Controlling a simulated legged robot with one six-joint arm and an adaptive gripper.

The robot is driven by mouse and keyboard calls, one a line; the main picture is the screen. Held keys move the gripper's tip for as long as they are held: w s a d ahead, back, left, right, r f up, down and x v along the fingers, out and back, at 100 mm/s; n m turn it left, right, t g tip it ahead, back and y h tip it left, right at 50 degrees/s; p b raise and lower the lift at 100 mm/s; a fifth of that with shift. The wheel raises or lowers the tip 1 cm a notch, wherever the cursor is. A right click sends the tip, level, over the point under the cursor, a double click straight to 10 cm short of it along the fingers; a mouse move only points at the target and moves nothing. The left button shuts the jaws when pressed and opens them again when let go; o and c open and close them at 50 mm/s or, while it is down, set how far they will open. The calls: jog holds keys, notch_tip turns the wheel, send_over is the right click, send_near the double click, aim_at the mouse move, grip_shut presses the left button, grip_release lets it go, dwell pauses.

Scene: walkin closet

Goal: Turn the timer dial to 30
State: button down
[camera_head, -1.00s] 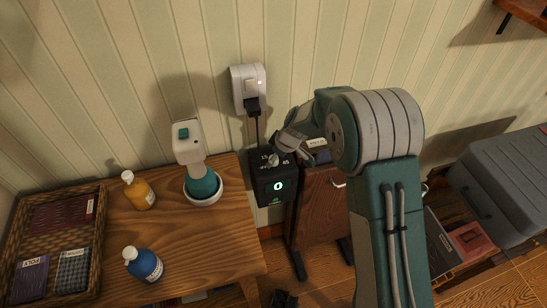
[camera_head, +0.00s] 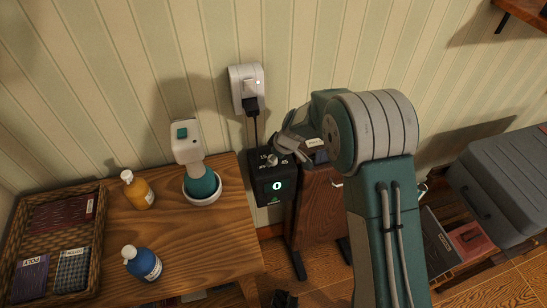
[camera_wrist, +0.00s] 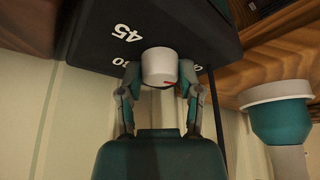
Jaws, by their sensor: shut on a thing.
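The timer is a black box (camera_head: 271,184) against the wall at the table's right end, with a green-lit digit on its front that looks like 0. Its pale round dial (camera_head: 272,160) is on top, among white numbers. In the wrist view the dial (camera_wrist: 158,63) is a white knob with a red mark on its lower right side. A 45 is readable above left of it; other numbers are partly hidden. My gripper (camera_wrist: 160,76) has one finger on each side of the knob and is shut on it. In the head view my gripper (camera_head: 284,146) reaches it from the right.
A wall socket (camera_head: 246,88) with a plug and cord is above the timer. A teal and white device (camera_head: 200,180) stands left of it on the wooden table (camera_head: 214,235). An orange bottle (camera_head: 138,190), a blue bottle (camera_head: 143,263) and a wicker tray (camera_head: 92,245) are further left.

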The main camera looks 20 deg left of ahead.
jog(key=m, duration=0.2)
jog(key=m+t+h, duration=0.1)
jog(key=m, duration=0.1)
jog(key=shift+s+f+t, duration=0.1)
jog(key=shift+t, duration=0.2)
jog(key=m, duration=0.3)
jog(key=m+t+h, duration=0.1)
jog(key=m, duration=0.1)
jog(key=shift+s+a+m+h, duration=0.1)
jog(key=shift+a+m+h, duration=0.05)
jog(key=shift+m+h, duration=0.2)
jog(key=m+h, duration=0.1)
jog(key=m, duration=0.4)
jog(key=shift+a+t+h, duration=0.1)
jog(key=shift+t+h, duration=0.2)
jog(key=shift+h, duration=0.05)
jog(key=shift+a+m+h, duration=0.1)
jog(key=shift+m+h, duration=0.8)
jog(key=shift+m, duration=1.45)
jog(key=shift+c, duration=1.3)
grip_release()
jog(key=shift+a, duration=0.15)
